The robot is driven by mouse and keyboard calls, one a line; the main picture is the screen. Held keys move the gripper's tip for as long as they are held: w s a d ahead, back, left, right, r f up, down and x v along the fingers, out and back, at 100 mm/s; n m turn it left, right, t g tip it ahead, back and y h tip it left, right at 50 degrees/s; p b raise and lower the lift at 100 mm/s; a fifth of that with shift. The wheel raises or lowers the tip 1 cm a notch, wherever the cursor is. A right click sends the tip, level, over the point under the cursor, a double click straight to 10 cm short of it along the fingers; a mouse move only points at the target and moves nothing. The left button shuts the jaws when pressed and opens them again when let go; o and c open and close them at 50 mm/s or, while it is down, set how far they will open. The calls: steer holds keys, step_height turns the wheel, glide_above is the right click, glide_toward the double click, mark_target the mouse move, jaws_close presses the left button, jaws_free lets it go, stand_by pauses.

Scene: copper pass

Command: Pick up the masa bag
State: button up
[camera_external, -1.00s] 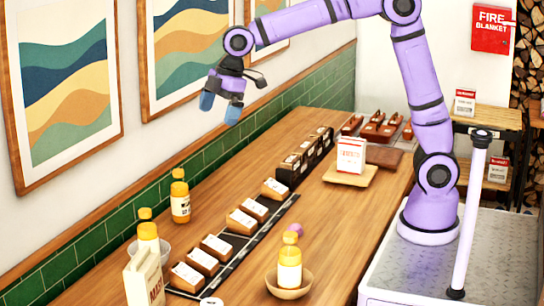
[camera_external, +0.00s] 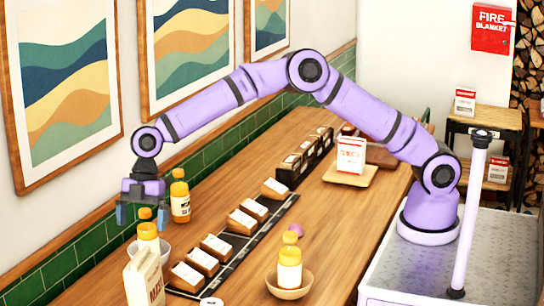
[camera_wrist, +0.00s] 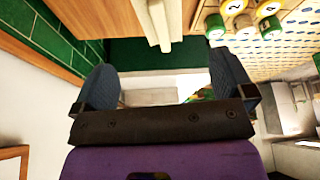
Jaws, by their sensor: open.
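The masa bag (camera_external: 145,279) is a cream paper bag with dark lettering, upright at the near left end of the wooden counter. Its lower part is cut off by the picture's edge. My gripper (camera_external: 140,212) is open and empty, fingers pointing down, above and behind the bag and apart from it. In the wrist view, my gripper (camera_wrist: 160,78) shows two spread blue-grey fingers with nothing between them. A pale upright shape (camera_wrist: 157,22), apparently the bag, stands beyond the fingertips at the top middle.
A yellow-capped bottle (camera_external: 148,238) in a pale bowl stands just behind the bag, below my gripper. Another bottle (camera_external: 180,200) stands close to the right of my gripper. A row of wooden boxes (camera_external: 202,262) lies right of the bag. The tiled wall (camera_external: 75,250) is to the left.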

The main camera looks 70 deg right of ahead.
mark_target(141, 253)
steer(key=x, duration=1)
steer(key=shift+f, duration=0.35)
steer(key=c, duration=1.8)
steer(key=shift+r, duration=0.15)
jaws_close()
